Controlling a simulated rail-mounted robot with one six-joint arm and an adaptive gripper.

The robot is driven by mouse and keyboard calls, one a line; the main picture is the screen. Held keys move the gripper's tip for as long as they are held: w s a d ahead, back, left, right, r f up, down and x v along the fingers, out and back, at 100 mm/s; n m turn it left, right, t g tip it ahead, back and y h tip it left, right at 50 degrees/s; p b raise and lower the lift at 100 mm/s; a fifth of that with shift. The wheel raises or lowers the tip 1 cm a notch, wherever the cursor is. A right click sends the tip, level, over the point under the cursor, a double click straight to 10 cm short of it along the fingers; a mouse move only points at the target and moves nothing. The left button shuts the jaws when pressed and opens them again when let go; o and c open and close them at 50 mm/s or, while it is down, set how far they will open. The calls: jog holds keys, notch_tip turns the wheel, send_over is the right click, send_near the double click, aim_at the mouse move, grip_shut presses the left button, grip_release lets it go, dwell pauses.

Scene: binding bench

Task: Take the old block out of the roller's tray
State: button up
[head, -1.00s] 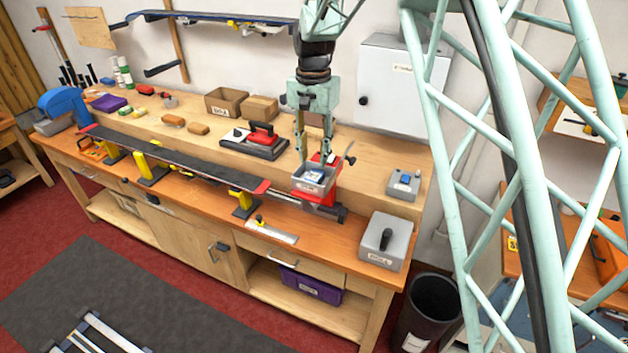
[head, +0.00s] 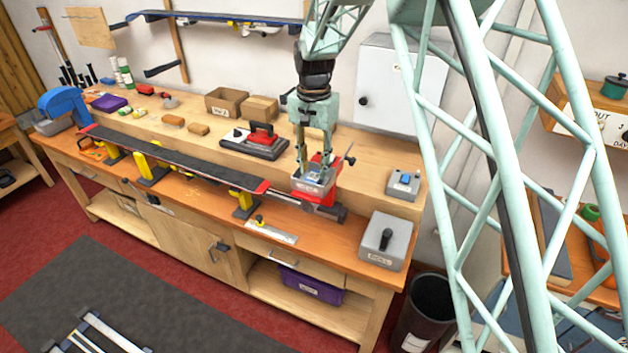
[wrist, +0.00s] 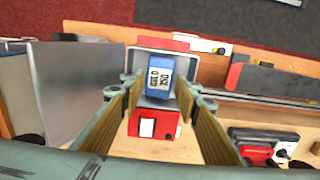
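The old block (wrist: 160,75) is blue with a white printed label and sits in the roller's grey tray (head: 304,187). In the wrist view it lies between the fingers of my gripper (wrist: 156,84), with a visible gap on each side. My gripper (head: 316,172) is open, pointing down, with its fingertips at the tray in the head view. The fingers partly hide the block there. The red roller body (head: 325,196) is around and beside the tray, at the right end of the long dark ski (head: 180,158).
A red-handled iron (head: 260,136) stands behind the ski on the bench. A grey lidded box (head: 383,241) is at the bench's right front, and a small grey box (head: 404,185) is behind it. A dark bin (head: 428,305) stands on the floor at the right.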

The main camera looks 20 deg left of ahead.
aim_at(314, 176)
jog(key=shift+f, duration=1.8)
jog(key=shift+c, duration=0.5)
jog(key=c, duration=0.4)
jog(key=shift+c, duration=0.2)
jog(key=shift+r, duration=0.1)
notch_tip(314, 176, up, 10)
